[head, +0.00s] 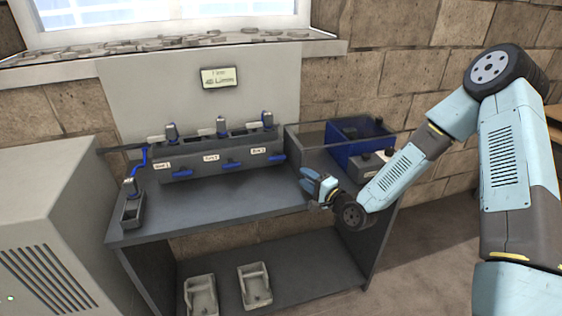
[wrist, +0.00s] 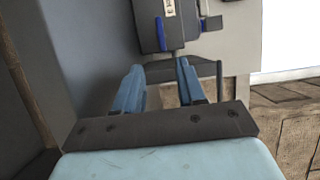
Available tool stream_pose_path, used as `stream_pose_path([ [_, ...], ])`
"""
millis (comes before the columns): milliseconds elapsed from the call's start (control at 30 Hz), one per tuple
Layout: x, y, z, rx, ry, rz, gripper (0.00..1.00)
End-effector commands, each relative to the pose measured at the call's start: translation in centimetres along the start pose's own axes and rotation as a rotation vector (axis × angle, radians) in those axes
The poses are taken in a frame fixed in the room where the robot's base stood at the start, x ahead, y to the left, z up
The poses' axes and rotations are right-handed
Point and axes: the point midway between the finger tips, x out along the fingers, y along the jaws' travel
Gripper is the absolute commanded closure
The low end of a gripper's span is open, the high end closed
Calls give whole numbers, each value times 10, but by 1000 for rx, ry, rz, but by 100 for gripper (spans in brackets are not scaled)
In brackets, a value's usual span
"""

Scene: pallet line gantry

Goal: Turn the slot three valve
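A grey manifold block (head: 205,168) stands on the bench with white slot labels along its front. Their text is too small to read surely. Three blue valve handles stick out below the labels: a left one (head: 181,173), a middle one (head: 232,164) and a right one (head: 277,158). My gripper (head: 308,180) is to the right of and in front of the right handle, apart from it. In the wrist view my gripper (wrist: 159,68) is open with nothing between its fingers. Ahead of it there are a blue handle (wrist: 160,33) and a label (wrist: 169,8).
A blue bin (head: 352,145) stands in a walled section at the bench's right. A small grey holder (head: 131,209) is at the left end. A sign (head: 221,77) hangs on the back panel. Two trays (head: 254,285) lie on the lower shelf. The bench front is clear.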

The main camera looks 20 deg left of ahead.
Motion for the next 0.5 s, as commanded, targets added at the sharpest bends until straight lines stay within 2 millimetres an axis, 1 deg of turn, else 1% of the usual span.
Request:
stream_pose_path([
  [167, 12, 0, 1, 5, -2, -6, 60],
  [267, 27, 0, 1, 5, -1, -6, 60],
  [500, 69, 0, 0, 4, 0, -5, 60],
])
